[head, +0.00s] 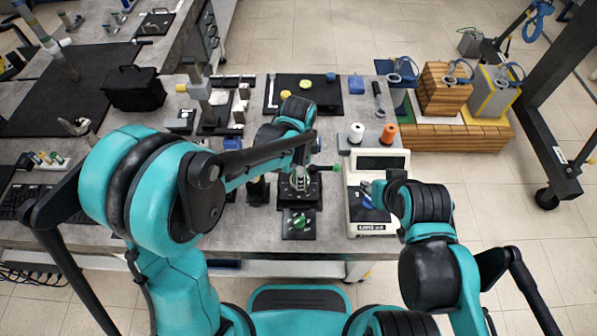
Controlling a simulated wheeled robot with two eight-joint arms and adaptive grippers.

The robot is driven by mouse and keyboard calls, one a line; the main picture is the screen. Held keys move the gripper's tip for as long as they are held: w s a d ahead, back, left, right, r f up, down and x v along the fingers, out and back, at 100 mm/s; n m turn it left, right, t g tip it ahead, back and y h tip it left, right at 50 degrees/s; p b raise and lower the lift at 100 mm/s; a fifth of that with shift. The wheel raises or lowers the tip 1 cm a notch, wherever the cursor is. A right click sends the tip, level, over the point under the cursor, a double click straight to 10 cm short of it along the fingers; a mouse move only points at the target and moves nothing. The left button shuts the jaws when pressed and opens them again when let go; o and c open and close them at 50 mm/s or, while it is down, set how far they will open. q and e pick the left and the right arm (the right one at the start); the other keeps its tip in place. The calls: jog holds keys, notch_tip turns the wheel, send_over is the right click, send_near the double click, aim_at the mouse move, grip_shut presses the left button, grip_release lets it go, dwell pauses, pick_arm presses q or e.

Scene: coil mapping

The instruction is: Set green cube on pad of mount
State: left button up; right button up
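A small green piece (299,221) shows at the front of the black mount (283,232) near the table's front edge; it is too small to tell whether it is the cube or a fixed part. Another green tip (337,168) shows at the end of a dark rod beside the mount. My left arm reaches over the mount, and my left gripper (300,178) is just above it; its fingers are small and partly hidden. My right gripper (376,192) is over the white scale, close to a blue piece (367,202); whether it touches that piece is unclear.
The white scale (355,226) stands right of the mount. White (356,133) and orange (388,134) spools stand behind it. A black mat (330,98) with small coloured pieces lies farther back.

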pick_arm(q)
jog(key=shift+r, duration=0.15)
notch_tip(320, 180, up, 12)
jog(key=p, duration=0.4)
jog(key=s+a+r+n+t, duration=0.2)
jog(key=s+a+n, duration=0.3)
jog(key=a+n, duration=0.3)
jog(key=s+a+r+n+t, duration=0.2)
jog(key=s+a+n+t, duration=0.3)
jog(key=a+n, duration=0.3)
jog(key=shift+s+a, duration=0.45)
jog(key=shift+a, duration=0.15)
notch_tip(320, 180, down, 4)
jog(key=b, duration=0.4)
jog(key=shift+f, duration=0.15)
jog(key=shift+c, duration=0.2)
dwell(0.3)
